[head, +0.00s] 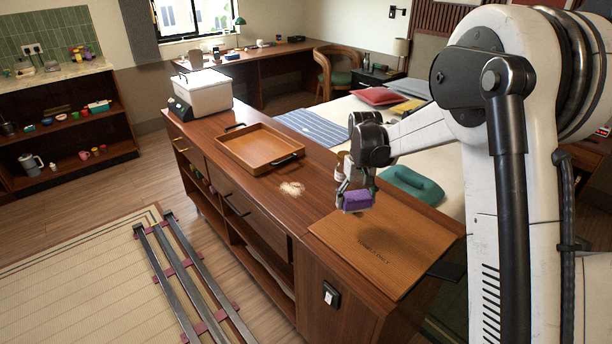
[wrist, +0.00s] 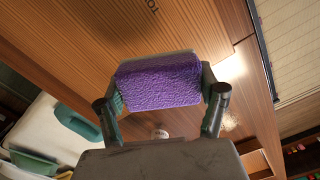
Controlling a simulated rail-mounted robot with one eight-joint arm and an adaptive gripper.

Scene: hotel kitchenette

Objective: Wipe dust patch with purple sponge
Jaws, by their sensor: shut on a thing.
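My gripper (head: 356,190) is shut on the purple sponge (head: 357,201) and holds it above the counter, over the edge of a wooden board. In the wrist view the sponge (wrist: 160,82) sits between the two fingers of my gripper (wrist: 163,108). The pale dust patch (head: 291,188) lies on the brown countertop (head: 262,196), left of the sponge and between the tray and the board. It also shows in the wrist view (wrist: 229,121) at the right, apart from the sponge.
The wooden board (head: 375,245) with lettering lies at the counter's near end. A wooden tray (head: 259,148) with dark handles sits behind the dust patch. A white appliance (head: 204,93) stands at the far end. A bed with a green cushion (head: 412,185) borders the counter on the right.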

